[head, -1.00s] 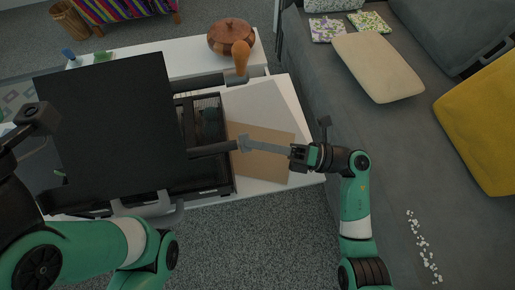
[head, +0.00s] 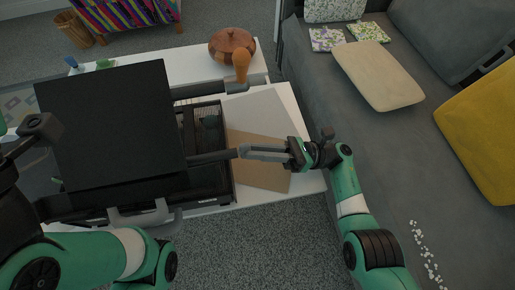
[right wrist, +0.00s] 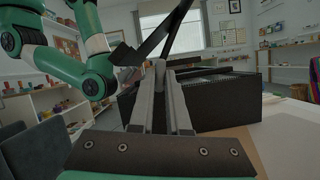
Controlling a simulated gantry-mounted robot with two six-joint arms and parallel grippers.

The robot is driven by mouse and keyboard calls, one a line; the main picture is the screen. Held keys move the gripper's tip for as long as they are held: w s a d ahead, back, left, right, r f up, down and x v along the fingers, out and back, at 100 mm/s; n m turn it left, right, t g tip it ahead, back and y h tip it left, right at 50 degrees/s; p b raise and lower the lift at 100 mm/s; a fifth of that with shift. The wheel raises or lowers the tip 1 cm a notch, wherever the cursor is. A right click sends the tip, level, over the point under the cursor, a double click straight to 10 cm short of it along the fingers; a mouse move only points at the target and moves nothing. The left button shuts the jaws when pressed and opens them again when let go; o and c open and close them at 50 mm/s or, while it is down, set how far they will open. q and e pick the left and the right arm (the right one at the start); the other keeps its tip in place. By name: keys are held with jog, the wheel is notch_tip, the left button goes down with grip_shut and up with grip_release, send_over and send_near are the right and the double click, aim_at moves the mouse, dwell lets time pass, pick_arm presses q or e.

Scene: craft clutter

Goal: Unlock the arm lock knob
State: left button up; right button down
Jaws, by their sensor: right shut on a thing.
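A black machine with a large flat black lid (head: 108,125) stands on the white table. A dark rod (head: 212,156) sticks out from its right side, with a small grey knob (head: 243,151) at its end. My right gripper (head: 248,152) reaches in from the right, its long grey fingers shut on the knob. In the right wrist view the knob (right wrist: 159,66) sits between the fingertips and is partly hidden by them. My left arm is at the lower left; its fingers cannot be made out.
A round wooden pot (head: 232,43) is at the back of the table. A brown board (head: 262,172) lies beneath my right gripper. A grey sofa (head: 350,130) stands to the right.

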jog(key=shift+w+f+n+g, duration=0.15)
jog(key=shift+n+g, duration=0.25)
jog(key=shift+n, duration=0.6)
jog(key=c, duration=0.9)
grip_release()
jog(key=shift+r, duration=0.25)
jog(key=shift+s+a+r+p, duration=0.1)
jog(key=shift+s+r+p, duration=2.2)
jog(key=shift+p, duration=1.55)
jog(key=shift+s+a+r+p, duration=0.1)
jog(key=shift+s+r+p, duration=2.1)
jog(key=shift+p, duration=1.65)
jog(key=shift+s+a+r+p, duration=0.1)
jog(key=shift+s+r+p, duration=2.2)
jog(key=shift+p, duration=1.55)
